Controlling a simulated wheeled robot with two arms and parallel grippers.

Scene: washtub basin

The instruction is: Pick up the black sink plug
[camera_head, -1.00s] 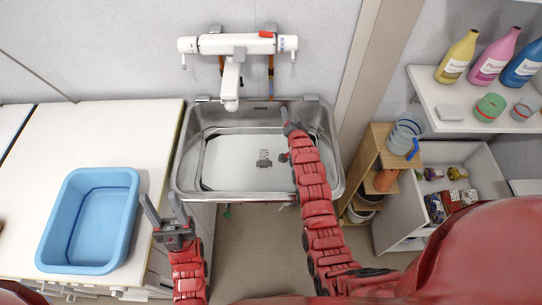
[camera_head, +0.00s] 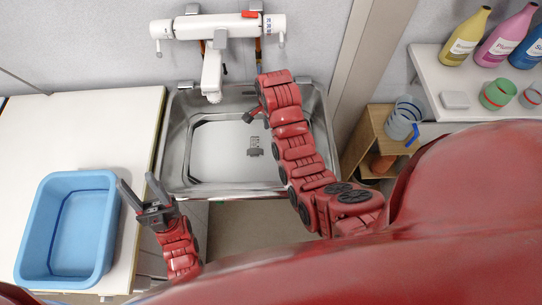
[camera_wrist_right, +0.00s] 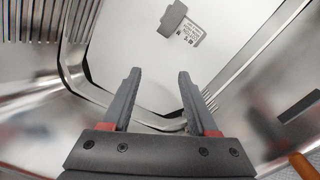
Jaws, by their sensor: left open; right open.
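The steel washtub basin (camera_head: 178,140) is in the middle of the head view. I cannot make out the black sink plug for certain. A small dark part (camera_head: 250,116) shows beside the end of my right arm; I cannot tell if it is a fingertip or the plug. My right gripper (camera_wrist_right: 158,75) is open and empty above the basin in the wrist view, and is mostly hidden by its arm in the head view. My left gripper (camera_head: 138,190) is open and empty, between the blue tub (camera_head: 28,225) and the basin.
A grey marking with print (camera_head: 255,146) is on the basin floor; it also shows in the wrist view (camera_wrist_right: 180,22). The white faucet (camera_head: 212,75) overhangs the basin's back. A wooden shelf (camera_head: 365,140) and bottles (camera_head: 465,35) stand to the right. The basin's left side is clear.

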